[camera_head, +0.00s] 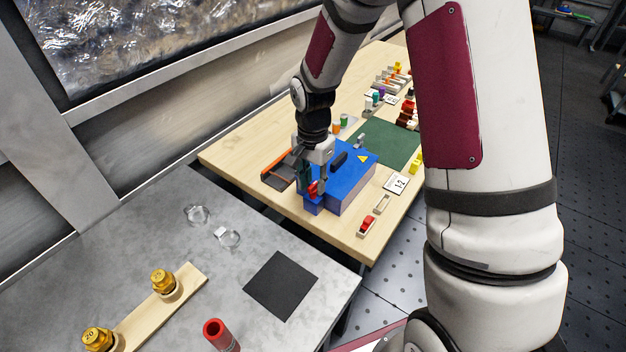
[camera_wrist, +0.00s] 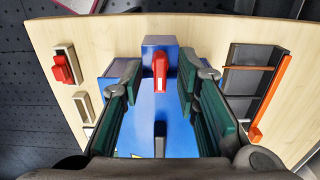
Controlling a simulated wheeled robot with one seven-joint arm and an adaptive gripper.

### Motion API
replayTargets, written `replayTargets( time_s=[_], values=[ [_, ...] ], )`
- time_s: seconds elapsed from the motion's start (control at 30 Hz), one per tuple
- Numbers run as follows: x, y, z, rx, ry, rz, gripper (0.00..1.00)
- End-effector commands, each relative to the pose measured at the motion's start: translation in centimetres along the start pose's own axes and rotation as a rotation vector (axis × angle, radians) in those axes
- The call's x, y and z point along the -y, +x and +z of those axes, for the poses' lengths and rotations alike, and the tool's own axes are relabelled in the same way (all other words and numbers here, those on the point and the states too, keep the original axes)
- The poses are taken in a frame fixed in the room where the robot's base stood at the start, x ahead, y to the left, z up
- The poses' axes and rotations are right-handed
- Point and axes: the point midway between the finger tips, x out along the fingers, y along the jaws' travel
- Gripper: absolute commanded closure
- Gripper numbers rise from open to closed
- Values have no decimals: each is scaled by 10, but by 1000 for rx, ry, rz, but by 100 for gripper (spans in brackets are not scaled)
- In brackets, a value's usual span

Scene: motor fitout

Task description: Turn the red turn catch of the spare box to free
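The spare box (camera_head: 352,180) is blue and stands on the wooden table; its blue top also shows in the wrist view (camera_wrist: 150,106). The red turn catch (camera_wrist: 160,72) sits at the box's end, its long side running roughly up and down in the wrist view. It is partly visible beside my fingers in the head view (camera_head: 313,189). My gripper (camera_wrist: 158,80) is open, with one green-padded finger on each side of the catch. Gaps show between catch and fingers, so it is not gripped. Finger height relative to the catch is hard to tell.
A dark tray with an orange bar (camera_wrist: 258,95) lies right of the box in the wrist view. A red rocker on a pale plate (camera_wrist: 62,68) lies left. A green mat (camera_head: 388,143) and small parts lie beyond. The grey table (camera_head: 180,235) stands in front.

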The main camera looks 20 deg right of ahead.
Motion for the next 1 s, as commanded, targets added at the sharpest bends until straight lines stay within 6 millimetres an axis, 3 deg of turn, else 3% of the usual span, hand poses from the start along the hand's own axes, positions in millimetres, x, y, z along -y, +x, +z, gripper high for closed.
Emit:
replayTargets(
  time_s=[0.1,0.23,0.27,0.67,1.0],
  values=[
    [0,0,0,0,0,0,71],
    [0,0,0,0,0,0,98],
    [0,0,0,0,0,0,100],
    [0,-1,0,0,-29,0,100],
    [0,-1,0,0,-233,0,100]
  ],
)
